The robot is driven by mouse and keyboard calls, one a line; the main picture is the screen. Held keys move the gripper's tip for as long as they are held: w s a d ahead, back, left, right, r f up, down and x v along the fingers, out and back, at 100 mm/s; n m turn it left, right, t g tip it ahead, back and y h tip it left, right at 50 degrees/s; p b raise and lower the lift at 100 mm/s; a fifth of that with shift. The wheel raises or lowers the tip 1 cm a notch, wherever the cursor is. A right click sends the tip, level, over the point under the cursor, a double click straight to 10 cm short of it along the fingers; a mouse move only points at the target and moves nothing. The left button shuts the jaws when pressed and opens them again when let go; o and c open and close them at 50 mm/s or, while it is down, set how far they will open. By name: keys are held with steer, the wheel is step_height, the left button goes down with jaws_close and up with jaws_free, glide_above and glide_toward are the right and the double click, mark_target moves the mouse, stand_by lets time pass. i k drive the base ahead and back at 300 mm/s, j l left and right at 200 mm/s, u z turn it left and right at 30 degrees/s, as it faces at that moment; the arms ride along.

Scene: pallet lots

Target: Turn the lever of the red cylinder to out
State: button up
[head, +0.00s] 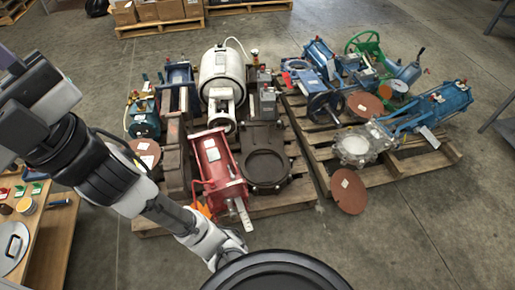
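The red cylinder (217,167) lies on the near part of the left pallet (282,203), its near end toward me. A pale metal bar (243,214) sticks out at its near end; I cannot tell if this is the lever or which way it is set. A small orange piece (203,209) shows at the near left of the cylinder. No fingertips of my gripper can be made out.
A dark square flange (264,155) sits right of the red cylinder, a white cylinder (221,75) behind it. The right pallet (400,168) holds blue cylinders and a green handwheel (363,44). A wooden table (50,240) is at left. The floor at front right is clear.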

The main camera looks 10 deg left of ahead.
mark_target(233, 176)
steer(key=u, duration=0.55)
steer(key=i+j+z, duration=0.1)
steer(key=i, duration=0.4)
steer(key=i+j+z, duration=0.1)
steer(key=i+j, duration=0.25)
steer(key=i, duration=0.2)
